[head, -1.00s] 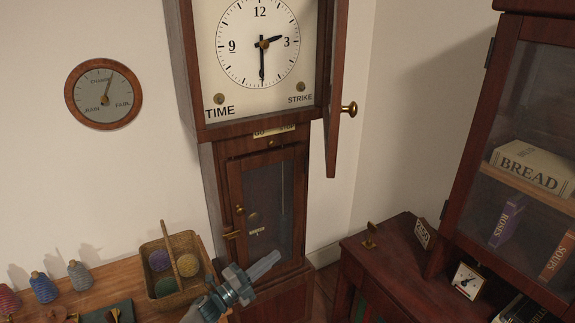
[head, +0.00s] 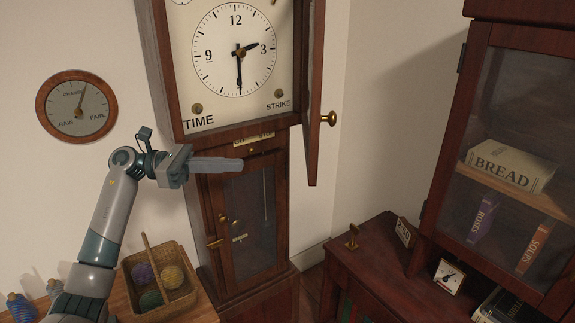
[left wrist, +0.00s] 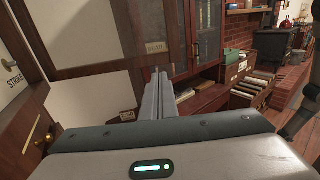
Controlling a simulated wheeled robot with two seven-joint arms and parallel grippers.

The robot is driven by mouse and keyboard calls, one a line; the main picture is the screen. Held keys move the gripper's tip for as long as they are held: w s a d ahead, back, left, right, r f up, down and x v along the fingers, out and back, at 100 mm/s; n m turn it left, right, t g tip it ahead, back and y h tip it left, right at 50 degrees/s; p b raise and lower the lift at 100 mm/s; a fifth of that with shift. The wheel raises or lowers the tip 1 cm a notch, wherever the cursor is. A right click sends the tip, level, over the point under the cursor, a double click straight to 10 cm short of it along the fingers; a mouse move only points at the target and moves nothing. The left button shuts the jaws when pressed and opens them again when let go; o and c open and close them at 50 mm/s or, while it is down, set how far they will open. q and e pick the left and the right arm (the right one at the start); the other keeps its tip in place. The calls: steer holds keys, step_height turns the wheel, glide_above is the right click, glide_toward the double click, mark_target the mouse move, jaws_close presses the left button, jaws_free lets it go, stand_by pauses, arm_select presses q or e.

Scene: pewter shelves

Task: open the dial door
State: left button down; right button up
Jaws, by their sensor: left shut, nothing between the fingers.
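The dial door (head: 315,95) of the tall clock stands ajar at the right of the dial (head: 238,50), seen nearly edge-on, with a brass knob (head: 328,118) on it. My left gripper (head: 240,165) is shut and empty, pointing right in front of the clock below the dial, left of the open door's lower end and apart from the knob. In the left wrist view its closed fingers (left wrist: 158,100) point ahead, and a wooden-framed panel fills the upper left. My right gripper is in neither view.
The lower case door (head: 250,220) is closed. A basket of yarn balls (head: 125,275) stands on the table at lower left. A bookcase (head: 470,150) and a low cabinet (head: 370,255) stand at right. Wall space lies free between door and bookcase.

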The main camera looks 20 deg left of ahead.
arm_select(q)
steer(key=shift+d, duration=0.1)
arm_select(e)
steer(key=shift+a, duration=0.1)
